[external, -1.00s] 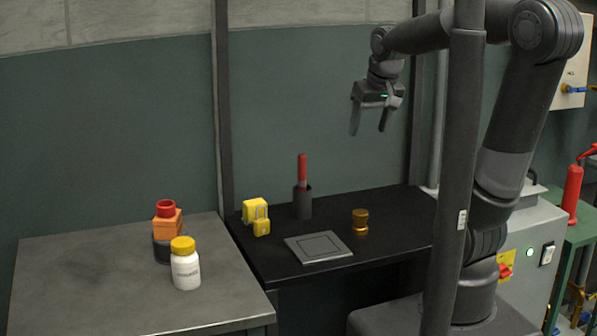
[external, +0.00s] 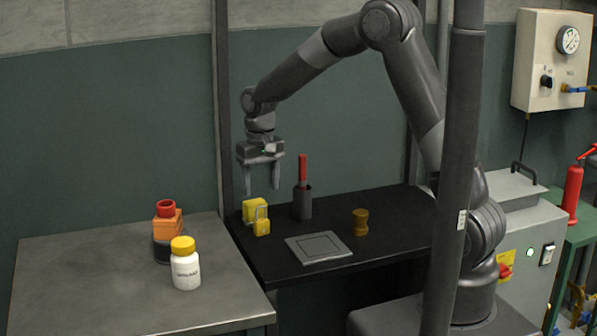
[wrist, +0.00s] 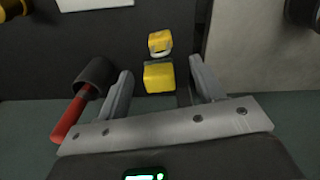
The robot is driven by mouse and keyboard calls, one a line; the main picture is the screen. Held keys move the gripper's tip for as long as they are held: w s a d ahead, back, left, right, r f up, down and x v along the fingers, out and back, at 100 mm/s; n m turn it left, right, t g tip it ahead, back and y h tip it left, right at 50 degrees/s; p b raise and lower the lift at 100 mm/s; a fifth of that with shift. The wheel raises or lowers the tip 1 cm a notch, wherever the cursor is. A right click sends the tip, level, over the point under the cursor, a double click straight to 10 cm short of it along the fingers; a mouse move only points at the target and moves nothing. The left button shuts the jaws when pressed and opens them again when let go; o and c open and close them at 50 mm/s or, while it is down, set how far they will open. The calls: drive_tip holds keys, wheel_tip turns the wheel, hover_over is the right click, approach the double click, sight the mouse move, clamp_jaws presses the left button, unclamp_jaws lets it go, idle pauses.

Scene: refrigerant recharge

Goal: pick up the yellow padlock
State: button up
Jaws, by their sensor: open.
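The yellow padlock (external: 262,228) has a small yellow body and a grey shackle. It is at the left end of the black table, in front of a larger yellow block (external: 252,206). In the wrist view the padlock (wrist: 160,41) is beyond the yellow block (wrist: 159,78), its shackle toward the block. I cannot tell whether they touch. My gripper (external: 262,190) is open and empty, above the two yellow things, fingers pointing down. In the wrist view the gripper (wrist: 161,68) has its fingers on either side of the block's line, the padlock farther off.
A dark cup (external: 303,204) with a red-handled tool (external: 302,170) stands close right of the yellow things. A grey plate (external: 319,247) and a gold cylinder (external: 360,222) are farther right. The grey table (external: 90,275) at left holds a white bottle (external: 186,270) and an orange-and-black container (external: 167,232).

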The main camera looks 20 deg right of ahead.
drive_tip(key=shift+a+f, duration=0.25)
drive_tip(key=shift+f, duration=0.2)
hover_over(261, 219)
wheel_tip(261, 219, down, 5)
drive_tip(key=shift+s+a+r, duration=0.1)
drive_tip(key=shift+a+r, duration=0.05)
wheel_tip(261, 219, down, 6)
drive_tip(key=shift+r, duration=0.1)
drive_tip(key=shift+c, duration=0.5)
drive_tip(key=c, duration=1)
drive_tip(key=shift+r, duration=0.1)
drive_tip(key=shift+c, duration=0.2)
